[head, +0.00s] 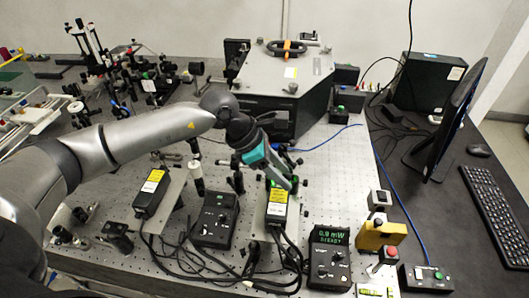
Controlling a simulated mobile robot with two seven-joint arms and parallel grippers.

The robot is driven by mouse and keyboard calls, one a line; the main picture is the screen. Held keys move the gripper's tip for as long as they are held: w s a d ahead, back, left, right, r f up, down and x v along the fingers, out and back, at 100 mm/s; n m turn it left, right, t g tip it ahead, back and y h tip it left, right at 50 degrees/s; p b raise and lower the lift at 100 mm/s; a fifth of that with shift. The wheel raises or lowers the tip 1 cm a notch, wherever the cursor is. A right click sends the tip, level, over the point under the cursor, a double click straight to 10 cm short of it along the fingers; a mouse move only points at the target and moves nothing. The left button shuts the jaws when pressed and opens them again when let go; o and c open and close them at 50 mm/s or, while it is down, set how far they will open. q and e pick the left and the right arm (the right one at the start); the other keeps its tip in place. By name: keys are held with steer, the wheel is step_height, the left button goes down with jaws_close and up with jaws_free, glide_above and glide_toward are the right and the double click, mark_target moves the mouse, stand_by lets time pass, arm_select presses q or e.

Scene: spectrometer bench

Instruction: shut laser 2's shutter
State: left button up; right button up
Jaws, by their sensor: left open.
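Two black laser boxes with yellow labels stand on the perforated bench: one at the left (149,200) and one near the middle (277,212). I cannot read which is laser 2. My left gripper (284,180), with a teal body, comes down from the upper left over the back end of the middle laser. It is open, with its fingertips close to that end; I cannot tell whether they touch. A green patch shows beside the fingers. The shutter is too small or hidden to make out. My right gripper is not in view.
Black control boxes stand beside the lasers; the right one (330,262) has a lit green display in mW. Cables run along the front. A large grey-lidded housing (285,75) stands behind. A yellow box (380,235), red-button box, monitor (455,115) and keyboard (493,215) are at right.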

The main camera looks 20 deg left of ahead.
arm_select(q)
steer(key=b+v, duration=0.1)
steer(key=v, duration=1.3)
steer(key=shift+b, duration=0.4)
steer(key=shift+s+a+f, duration=0.1)
